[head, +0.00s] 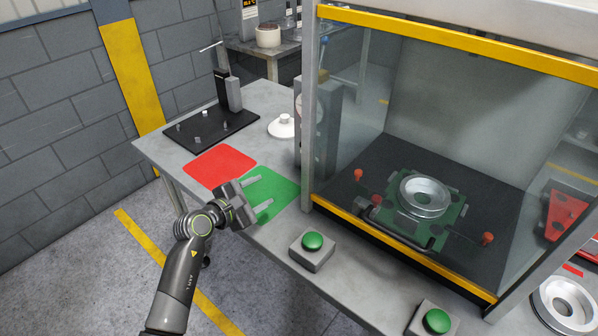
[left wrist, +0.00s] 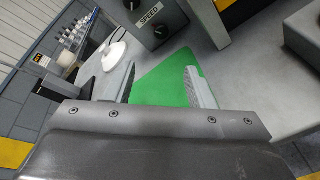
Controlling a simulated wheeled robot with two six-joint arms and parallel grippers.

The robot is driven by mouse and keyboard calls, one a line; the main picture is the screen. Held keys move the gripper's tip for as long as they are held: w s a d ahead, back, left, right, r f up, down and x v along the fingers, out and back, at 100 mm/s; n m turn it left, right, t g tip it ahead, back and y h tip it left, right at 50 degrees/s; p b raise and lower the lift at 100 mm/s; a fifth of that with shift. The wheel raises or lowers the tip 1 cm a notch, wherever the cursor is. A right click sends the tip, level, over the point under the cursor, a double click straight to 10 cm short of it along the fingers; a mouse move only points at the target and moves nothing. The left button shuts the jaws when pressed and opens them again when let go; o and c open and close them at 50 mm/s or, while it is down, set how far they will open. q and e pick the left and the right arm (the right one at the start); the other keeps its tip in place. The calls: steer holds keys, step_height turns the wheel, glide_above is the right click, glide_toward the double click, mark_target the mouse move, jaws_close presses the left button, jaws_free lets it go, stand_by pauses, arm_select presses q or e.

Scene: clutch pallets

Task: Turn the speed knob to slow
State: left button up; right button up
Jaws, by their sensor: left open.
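A grey control box (left wrist: 172,22) with a white SPEED label (left wrist: 150,14) shows at the top of the left wrist view. A dark round knob (left wrist: 160,31) is on its face beside the label, and another dark knob (left wrist: 131,4) is cut by the frame edge. I cannot read the pointer setting. In the head view the box (head: 334,125) stands at the glass enclosure's left post, its face mostly hidden. My left gripper (head: 265,193) is open and empty over the green mat (head: 262,211), apart from the box. My right gripper is not in view.
A red mat (head: 219,166), a black plate (head: 211,130) with a stand and a white round piece (head: 283,126) are on the bench. The glass enclosure (head: 400,253) holds a green pallet (head: 440,212) with a metal ring (head: 426,196). Green buttons (head: 312,241) sit in front.

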arm_select(q)
steer(key=shift+w+d+f, duration=0.2)
steer(key=shift+w+d, duration=0.05)
steer(key=shift+w, duration=0.2)
steer(key=x, duration=0.8)
steer(key=shift+d+f, duration=0.1)
steer(key=b+x, duration=0.2)
steer(key=x, duration=0.4)
steer(key=shift+w+f, duration=0.15)
steer(key=shift+b+x, duration=0.4)
steer(key=shift+x, duration=0.6)
steer(key=shift+c, duration=0.2)
steer(key=c, duration=0.9)
